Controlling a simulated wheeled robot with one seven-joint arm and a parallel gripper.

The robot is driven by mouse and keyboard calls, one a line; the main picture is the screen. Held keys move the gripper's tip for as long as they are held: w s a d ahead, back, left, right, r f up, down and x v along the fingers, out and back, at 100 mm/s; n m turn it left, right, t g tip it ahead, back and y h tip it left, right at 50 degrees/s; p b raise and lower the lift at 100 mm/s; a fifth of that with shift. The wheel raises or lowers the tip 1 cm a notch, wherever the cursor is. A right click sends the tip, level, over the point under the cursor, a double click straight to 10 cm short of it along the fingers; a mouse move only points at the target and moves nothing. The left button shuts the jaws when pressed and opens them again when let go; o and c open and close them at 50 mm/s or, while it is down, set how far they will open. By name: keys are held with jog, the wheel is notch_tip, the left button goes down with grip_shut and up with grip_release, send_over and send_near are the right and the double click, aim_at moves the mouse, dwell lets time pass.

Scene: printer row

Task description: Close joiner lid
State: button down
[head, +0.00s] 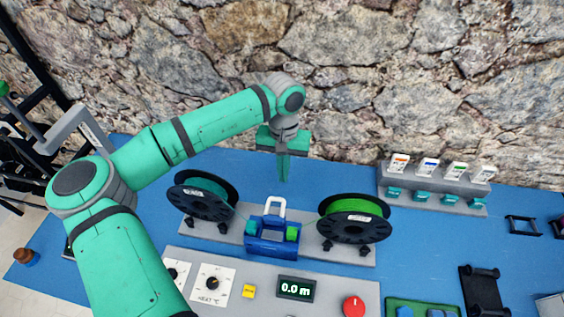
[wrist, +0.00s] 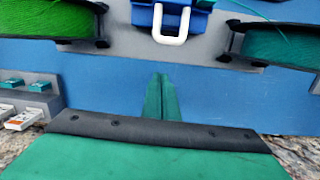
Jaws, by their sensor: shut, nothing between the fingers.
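The joiner (head: 271,245) is a blue block between two spools. Teal filament shows at its left side and green at its right. Its lid appears open, raised at the back, with a white U-shaped handle (head: 276,205) pointing up and away from the block. In the wrist view the handle (wrist: 169,40) hangs from the joiner's blue edge at the top middle. My gripper (head: 284,178) is shut and empty, pointing down above the blue table behind the joiner. Its green fingers (wrist: 160,82) also show in the wrist view, apart from the handle.
A teal spool (head: 204,194) and a green spool (head: 353,218) flank the joiner closely. A control panel (head: 232,292) with dials, a display and a red knob lies in front. A grey rack (head: 430,190) stands back right. A stone wall (head: 400,80) rises behind.

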jog(key=shift+s+a+f, duration=0.15)
jog(key=shift+s+f, duration=0.15)
jog(key=shift+s, duration=0.35)
jog(key=shift+s+a+f, duration=0.15)
jog(key=shift+s+f, duration=0.2)
jog(key=shift+s, duration=0.35)
jog(key=shift+s+a+f, duration=0.15)
jog(key=shift+s+f, duration=0.15)
jog(key=shift+s, duration=0.35)
jog(key=shift+w, duration=0.1)
